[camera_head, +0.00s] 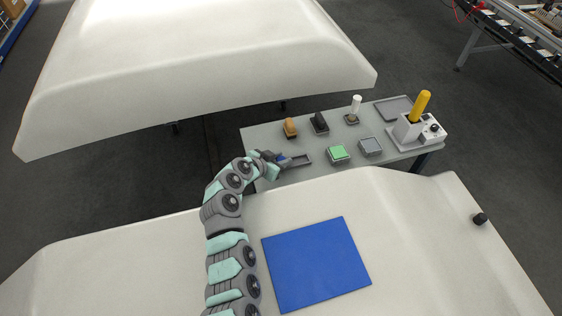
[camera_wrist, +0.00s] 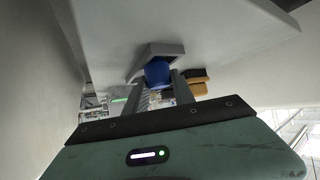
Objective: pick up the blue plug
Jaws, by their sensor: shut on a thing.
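The blue plug (camera_wrist: 158,72) is between the two fingers of my gripper (camera_wrist: 160,86) in the wrist view. My gripper is shut on it. A grey holder (camera_wrist: 168,48) is right behind the plug, and I cannot tell whether the plug is seated in it or clear of it. In the head view my gripper (camera_head: 279,161) is low at the near left part of the grey table, beside the grey holder (camera_head: 299,160). Only a small bit of blue shows there, as the fingers hide most of the plug.
On the grey table (camera_head: 265,135) stand an orange-brown piece (camera_head: 290,128), a black piece (camera_head: 319,122), a white cylinder (camera_head: 356,104), a green block (camera_head: 338,153), a grey block (camera_head: 370,146) and a white holder with a yellow handle (camera_head: 421,106). A blue mat (camera_head: 315,265) lies on the near white surface.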

